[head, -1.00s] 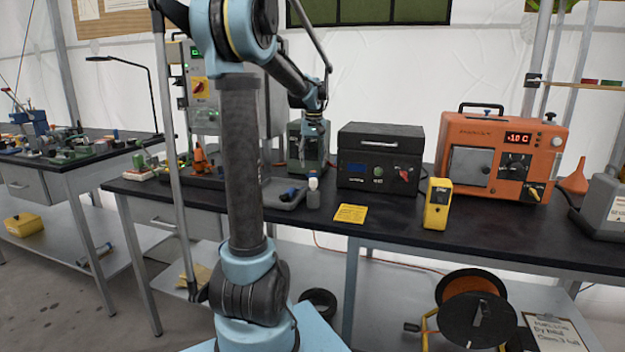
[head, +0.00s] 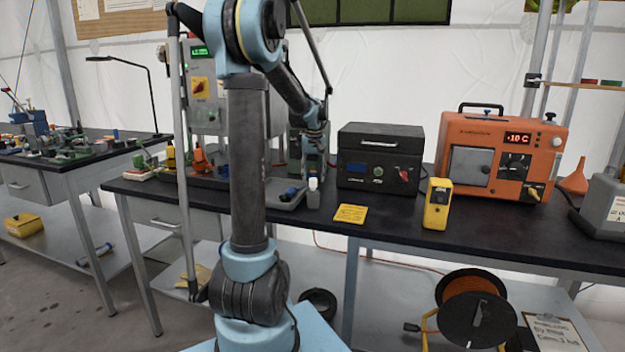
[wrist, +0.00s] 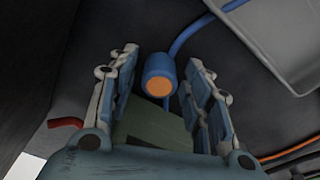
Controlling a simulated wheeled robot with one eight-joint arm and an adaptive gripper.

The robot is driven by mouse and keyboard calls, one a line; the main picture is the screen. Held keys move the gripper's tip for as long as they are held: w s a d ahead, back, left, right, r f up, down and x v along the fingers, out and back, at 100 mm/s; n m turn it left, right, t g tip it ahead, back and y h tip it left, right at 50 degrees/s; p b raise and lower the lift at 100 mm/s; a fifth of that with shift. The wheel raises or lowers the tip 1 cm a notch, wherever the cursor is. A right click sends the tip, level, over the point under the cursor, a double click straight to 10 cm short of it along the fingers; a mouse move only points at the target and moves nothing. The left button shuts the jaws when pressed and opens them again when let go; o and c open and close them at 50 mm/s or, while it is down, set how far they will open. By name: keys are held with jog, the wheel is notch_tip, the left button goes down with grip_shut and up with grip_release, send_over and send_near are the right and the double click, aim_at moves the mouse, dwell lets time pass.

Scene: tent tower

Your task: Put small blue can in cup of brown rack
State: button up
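In the wrist view my gripper (wrist: 165,75) is open, with one finger on each side of a small blue cylinder with an orange end (wrist: 158,79). The fingers look apart from it; whether this is the small blue can, I cannot tell. In the head view my gripper (head: 314,152) hangs in front of a greenish device at the back of the bench. A small dark blue cylinder (head: 290,193) lies on a grey tray below it. I cannot make out the brown rack or its cup for sure; my arm hides part of the bench.
A black box (head: 378,160) stands just right of my gripper, and an orange device (head: 497,155) farther right. A white-capped bottle (head: 313,194) stands beside the tray. A yellow meter (head: 437,204) stands near the front edge. In the wrist view a blue cable (wrist: 190,35) runs behind the cylinder.

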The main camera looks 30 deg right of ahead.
jog(key=c, duration=0.6)
jog(key=shift+r, duration=0.1)
